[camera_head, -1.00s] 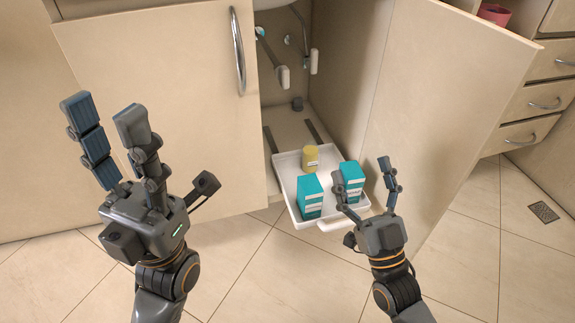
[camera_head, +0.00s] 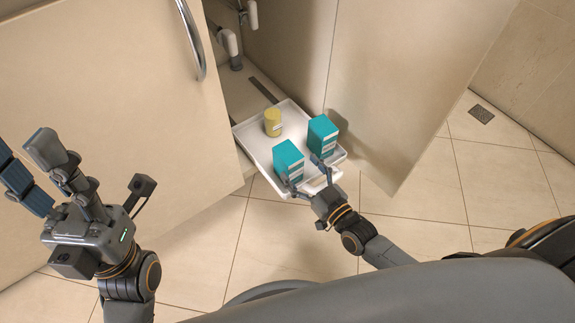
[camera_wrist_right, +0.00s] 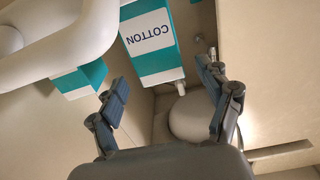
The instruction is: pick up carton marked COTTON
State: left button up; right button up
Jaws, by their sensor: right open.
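Two teal cartons with white labels stand in a white pull-out tray (camera_head: 246,140). The carton marked COTTON (camera_wrist_right: 149,44) is readable, upside down, in my right wrist view; it appears to be the left, nearer carton (camera_head: 288,162) in the head view. The other teal carton (camera_head: 322,136) stands to its right and further back. My right gripper (camera_head: 303,172) is open at the tray's front edge, close to the nearer carton; its fingers (camera_wrist_right: 162,75) are spread and empty, below the COTTON carton in the wrist view. My left gripper (camera_head: 22,148) is open and empty at the left.
A yellow jar (camera_head: 272,122) stands in the tray behind the cartons. The tray's white handle (camera_head: 322,181) is beside my right gripper. Cabinet doors (camera_head: 415,80) flank the tray. Pipes (camera_head: 228,42) hang inside the cabinet. The tiled floor (camera_head: 270,250) in front is clear.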

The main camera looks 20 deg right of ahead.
aim_at(288, 155)
jog(key=b+x, duration=0.2)
jog(key=x, duration=0.3)
jog(key=shift+w+a+f+b, duration=0.1)
jog(key=shift+w+a+b, duration=0.05)
jog(key=shift+w+b, duration=0.15)
jog(key=shift+w, duration=0.2)
jog(key=c, duration=1.3)
